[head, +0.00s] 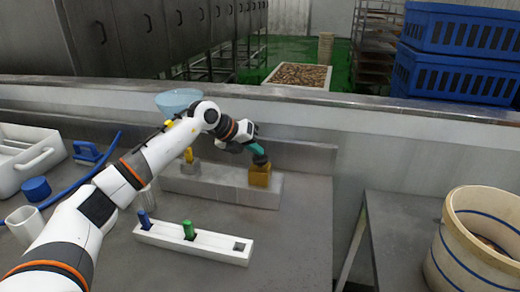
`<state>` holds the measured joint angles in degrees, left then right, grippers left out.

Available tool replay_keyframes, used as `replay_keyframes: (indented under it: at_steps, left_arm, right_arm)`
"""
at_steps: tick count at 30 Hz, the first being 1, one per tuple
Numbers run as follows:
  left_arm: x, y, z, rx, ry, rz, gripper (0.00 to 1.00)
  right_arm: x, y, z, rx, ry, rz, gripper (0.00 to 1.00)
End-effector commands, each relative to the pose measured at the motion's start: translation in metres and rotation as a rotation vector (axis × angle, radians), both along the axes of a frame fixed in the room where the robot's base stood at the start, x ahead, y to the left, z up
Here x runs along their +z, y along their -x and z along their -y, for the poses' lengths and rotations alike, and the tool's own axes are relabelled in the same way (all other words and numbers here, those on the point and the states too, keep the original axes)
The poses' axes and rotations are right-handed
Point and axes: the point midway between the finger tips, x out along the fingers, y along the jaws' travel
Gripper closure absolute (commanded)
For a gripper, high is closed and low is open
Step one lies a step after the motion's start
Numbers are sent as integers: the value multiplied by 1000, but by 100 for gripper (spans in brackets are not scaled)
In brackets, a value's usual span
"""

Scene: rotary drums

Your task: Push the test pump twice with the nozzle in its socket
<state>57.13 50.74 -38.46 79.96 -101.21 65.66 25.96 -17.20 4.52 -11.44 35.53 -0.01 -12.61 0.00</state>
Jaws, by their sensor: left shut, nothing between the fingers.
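A yellow-brown block (260,178), which looks like the test pump, stands on the grey ledge at the back of the counter. My left gripper (260,159) is shut and empty, pointing down at the block's top. It is touching or just above it; I cannot tell which. A yellow nozzle-like piece (188,155) stands upright in a grey holder (190,168) to the left, partly behind my arm. A white rack (205,243) in front holds a blue nozzle (145,219) and a green nozzle (188,229). Its right slot (239,247) is empty. My right gripper is not in view.
A pale blue bowl (178,100) shows behind my arm. A cream drum (475,240) stands at right. The counter right of the rack is clear.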

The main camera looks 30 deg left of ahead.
Motion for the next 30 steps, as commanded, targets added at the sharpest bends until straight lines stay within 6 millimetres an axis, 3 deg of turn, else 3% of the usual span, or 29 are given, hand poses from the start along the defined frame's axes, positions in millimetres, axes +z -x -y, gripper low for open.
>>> replay_keyframes:
  at_steps: [16,30]
  left_arm:
    - [33,-1,0,0,-1,-1,100]
    - [38,-1,0,1,0,1,100]
  right_arm:
    - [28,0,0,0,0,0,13]
    - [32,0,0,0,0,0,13]
